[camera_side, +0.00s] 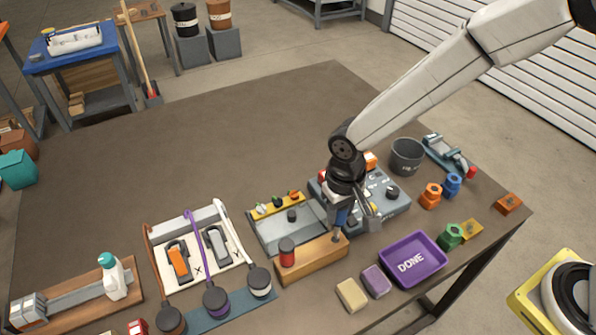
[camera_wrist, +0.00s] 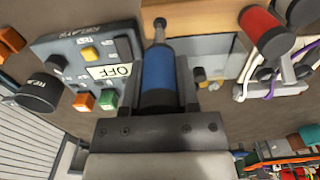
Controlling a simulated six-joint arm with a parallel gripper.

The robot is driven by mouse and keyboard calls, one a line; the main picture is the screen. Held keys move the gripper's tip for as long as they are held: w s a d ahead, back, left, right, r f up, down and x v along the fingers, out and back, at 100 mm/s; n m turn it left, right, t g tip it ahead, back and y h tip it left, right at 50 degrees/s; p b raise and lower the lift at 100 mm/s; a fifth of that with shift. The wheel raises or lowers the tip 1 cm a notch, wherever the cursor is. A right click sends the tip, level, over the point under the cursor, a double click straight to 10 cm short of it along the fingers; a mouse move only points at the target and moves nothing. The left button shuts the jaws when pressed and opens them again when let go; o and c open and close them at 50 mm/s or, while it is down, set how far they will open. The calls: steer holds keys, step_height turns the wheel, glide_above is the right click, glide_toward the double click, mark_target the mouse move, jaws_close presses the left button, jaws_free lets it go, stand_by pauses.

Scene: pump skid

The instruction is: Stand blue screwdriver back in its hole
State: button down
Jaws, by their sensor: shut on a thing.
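The blue screwdriver (camera_side: 341,216) is held upright in my gripper (camera_side: 347,205), its tip down at the right end of a wooden block (camera_side: 312,263). In the wrist view, its blue handle (camera_wrist: 158,72) sits between both fingers of my gripper (camera_wrist: 160,62). Its metal shaft points toward the wooden block (camera_wrist: 205,20). I cannot tell whether the tip is inside a hole or just above it. A red-handled tool (camera_side: 287,250) stands in the left part of the block and also shows in the wrist view (camera_wrist: 262,28).
A grey control panel (camera_side: 385,205) stands close behind my gripper. A purple DONE tray (camera_side: 412,262) lies to the right of the block, and a grey tray (camera_side: 280,235) lies behind it. Yellow and purple blocks (camera_side: 376,281) lie in front. The table's back left is clear.

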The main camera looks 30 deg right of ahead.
mark_target(337, 233)
steer(key=shift+f, duration=2.6)
stand_by(1.0)
steer(key=shift+c, duration=1.4)
jaws_free()
steer(key=shift+r, duration=0.1)
steer(key=shift+r, duration=3.8)
steer(key=s+d+r+t, duration=0.1)
steer(key=s+d, duration=0.3)
steer(key=d, duration=0.5)
steer(key=s+d+r+t, duration=0.1)
steer(key=s+d+r, duration=0.2)
steer(key=d, duration=0.7)
steer(key=shift+s+t, duration=0.3)
steer(key=shift+s, duration=0.4)
